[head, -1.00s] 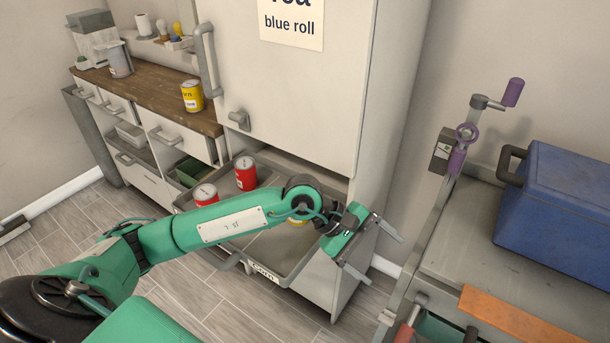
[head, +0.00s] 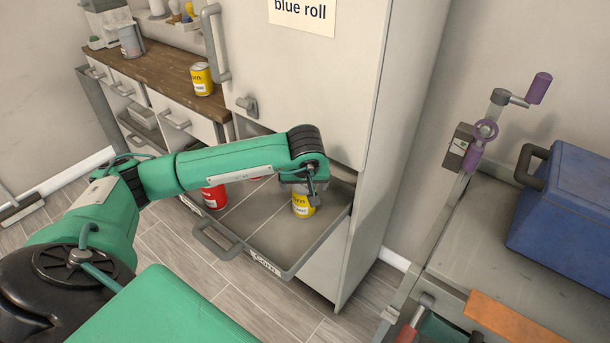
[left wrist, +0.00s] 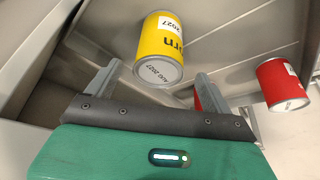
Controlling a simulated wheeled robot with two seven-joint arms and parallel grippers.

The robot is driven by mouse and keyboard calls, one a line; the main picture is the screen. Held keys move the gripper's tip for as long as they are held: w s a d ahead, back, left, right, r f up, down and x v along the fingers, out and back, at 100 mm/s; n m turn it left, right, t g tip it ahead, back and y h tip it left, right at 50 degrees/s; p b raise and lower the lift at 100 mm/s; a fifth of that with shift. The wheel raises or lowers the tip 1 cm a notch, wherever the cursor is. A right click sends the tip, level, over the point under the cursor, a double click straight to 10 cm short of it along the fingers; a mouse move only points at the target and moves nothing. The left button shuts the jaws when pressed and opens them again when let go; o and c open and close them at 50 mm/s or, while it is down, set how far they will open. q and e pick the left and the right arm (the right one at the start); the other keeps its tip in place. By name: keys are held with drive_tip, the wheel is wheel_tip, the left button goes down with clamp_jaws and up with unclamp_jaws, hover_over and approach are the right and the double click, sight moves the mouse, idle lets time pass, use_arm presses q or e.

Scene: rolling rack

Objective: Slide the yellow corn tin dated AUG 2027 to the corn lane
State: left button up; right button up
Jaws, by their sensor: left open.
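A yellow corn tin (head: 304,207) stands at the back right of the pulled-out grey tray (head: 315,252). In the left wrist view the yellow tin (left wrist: 160,42) shows "2027" on its side label and AUG 2027 on its grey end. My left gripper (head: 311,190) is over this tin in the head view, its fingers partly hidden. In the left wrist view its two fingers (left wrist: 158,78) are apart, with the tin just beyond the gap, not gripped. A label (head: 265,263), too small to read now, is on the tray's front edge. My right gripper is not in view.
Another yellow tin (head: 202,80) is on the wooden counter. The cabinet door (head: 320,90) rises behind the tray. The tray's front middle is clear.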

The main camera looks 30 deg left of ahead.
use_arm(q)
drive_tip(key=x, duration=0.7)
drive_tip(key=shift+w+f, duration=0.1)
drive_tip(key=shift+f, duration=0.05)
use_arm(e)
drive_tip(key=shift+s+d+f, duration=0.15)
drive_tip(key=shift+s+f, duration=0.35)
use_arm(q)
drive_tip(key=shift+c, duration=0.3)
